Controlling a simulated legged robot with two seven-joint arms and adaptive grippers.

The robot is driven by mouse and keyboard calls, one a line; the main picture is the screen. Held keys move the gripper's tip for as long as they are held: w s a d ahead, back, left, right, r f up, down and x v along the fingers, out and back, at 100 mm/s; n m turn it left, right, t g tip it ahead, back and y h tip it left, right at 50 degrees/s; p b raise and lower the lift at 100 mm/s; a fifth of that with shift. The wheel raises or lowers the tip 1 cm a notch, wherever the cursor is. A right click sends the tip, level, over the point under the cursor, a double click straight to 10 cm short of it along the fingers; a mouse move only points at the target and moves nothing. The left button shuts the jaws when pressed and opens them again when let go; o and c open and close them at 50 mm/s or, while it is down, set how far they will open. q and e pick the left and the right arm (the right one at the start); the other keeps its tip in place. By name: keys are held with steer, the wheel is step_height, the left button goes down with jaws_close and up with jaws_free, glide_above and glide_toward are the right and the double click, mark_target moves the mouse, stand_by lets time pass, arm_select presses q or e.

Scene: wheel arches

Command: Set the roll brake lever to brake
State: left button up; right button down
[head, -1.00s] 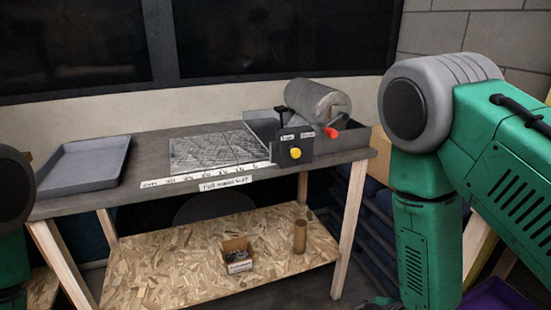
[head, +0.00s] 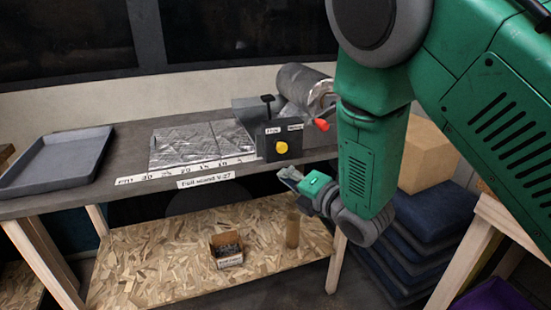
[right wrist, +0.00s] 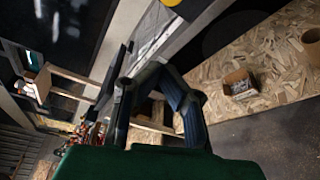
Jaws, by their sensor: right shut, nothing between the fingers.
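The black roll brake box (head: 283,143) stands at the bench's front edge, with a yellow knob (head: 281,147) on its face. The black T-shaped roll brake lever (head: 267,105) rises from its top, on the side of the left of two small white labels. The label print is too small to read surely. My right gripper (head: 286,176) is shut and empty, below and in front of the box, apart from it and the lever. Its dark fingers also show in the right wrist view (right wrist: 153,72). My left gripper is not in view.
Behind the box is a metal roll (head: 301,87); a red handle (head: 321,125) sits beside it. A foil sheet (head: 195,145) and grey tray (head: 58,160) lie left on the bench. The lower shelf holds a small carton (head: 227,250) and a tube (head: 292,229).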

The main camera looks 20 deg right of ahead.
mark_target(285, 144)
steer(key=w, duration=0.3)
steer(key=w+b, duration=0.1)
steer(key=w, duration=0.2)
steer(key=w+a, duration=0.1)
steer(key=w, duration=0.2)
steer(key=shift+w+f, duration=0.1)
steer(key=shift+w, duration=0.15)
steer(key=shift+d, duration=0.75)
steer(key=shift+a+r, duration=0.1)
steer(key=shift+r, duration=0.2)
steer(key=shift+d+r+m, duration=0.2)
steer(key=shift+m, duration=0.5)
steer(key=m, duration=0.2)
steer(key=d+r+m+t+y+b, duration=0.1)
steer(key=m, duration=0.1)
steer(key=shift+d+r+t, duration=0.1)
steer(key=shift+d+t, duration=0.1)
steer(key=shift+t, duration=0.1)
steer(key=m, duration=0.1)
steer(key=d+m+t, duration=0.1)
steer(key=m, duration=0.1)
steer(key=shift+d+r+m+b, duration=0.2)
steer(key=shift+r+m+b, duration=0.1)
steer(key=shift+b, duration=0.1)
steer(key=shift+d+r+m+t+h+b, duration=0.1)
steer(key=shift+d+m+t+h+b, duration=0.25)
steer(key=shift+m, duration=0.7)
steer(key=shift+d+m+t+h, duration=0.15)
steer(key=shift+d+m+t, duration=0.35)
steer(key=shift+m, duration=0.55)
